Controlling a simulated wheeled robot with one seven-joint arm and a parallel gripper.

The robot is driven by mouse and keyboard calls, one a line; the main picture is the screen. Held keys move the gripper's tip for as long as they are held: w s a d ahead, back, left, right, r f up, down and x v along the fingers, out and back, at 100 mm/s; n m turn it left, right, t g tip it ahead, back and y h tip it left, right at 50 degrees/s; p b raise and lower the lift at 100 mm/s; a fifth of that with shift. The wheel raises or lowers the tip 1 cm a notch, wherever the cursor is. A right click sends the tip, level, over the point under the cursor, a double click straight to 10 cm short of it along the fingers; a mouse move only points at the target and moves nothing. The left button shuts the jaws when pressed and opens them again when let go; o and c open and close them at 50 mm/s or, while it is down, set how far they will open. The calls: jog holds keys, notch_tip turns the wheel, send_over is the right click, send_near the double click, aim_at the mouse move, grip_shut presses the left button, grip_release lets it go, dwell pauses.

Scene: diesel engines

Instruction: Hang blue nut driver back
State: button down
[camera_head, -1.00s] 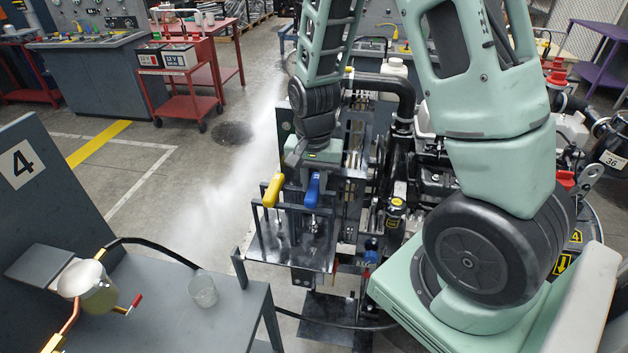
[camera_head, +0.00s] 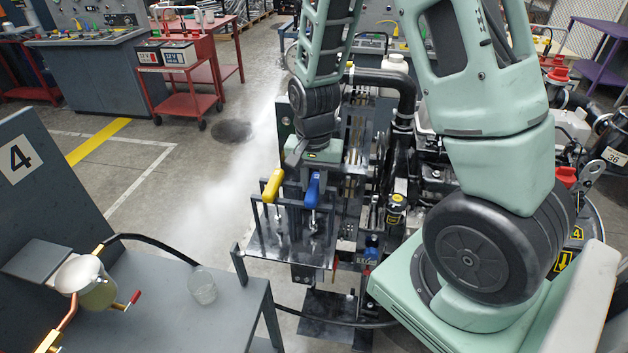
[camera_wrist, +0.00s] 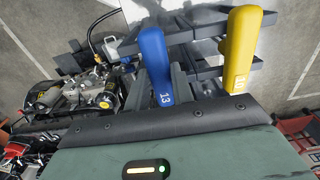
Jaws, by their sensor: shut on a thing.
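The blue nut driver (camera_head: 312,191) hangs upright with its handle up, at the front bar of the dark metal rack (camera_head: 262,238). In the wrist view its handle (camera_wrist: 153,58) bears the number 13. My gripper (camera_head: 306,176) is shut on the blue nut driver, just behind its handle; the finger contact is mostly hidden. The driver's shaft shows below the handle, by the rack. I cannot tell whether it is fully seated there. A yellow-handled driver (camera_head: 273,186) stands at the rack just left of it, and shows in the wrist view (camera_wrist: 243,48).
A grey bench (camera_head: 160,305) with a clear cup (camera_head: 202,287) and a brass pot (camera_head: 88,284) stands at the left front. The engine with black pipes (camera_head: 402,110) is close on the right of the rack. A red cart (camera_head: 187,95) stands farther back.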

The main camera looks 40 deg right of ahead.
aim_at(314, 185)
jog(key=c, duration=0.8)
grip_release()
jog(key=shift+o, duration=0.2)
jog(key=shift+r, duration=0.25)
jog(key=shift+r+p, duration=1.55)
jog(key=shift+p, duration=0.1)
notch_tip(314, 185, up, 6)
jog(key=p, duration=0.5)
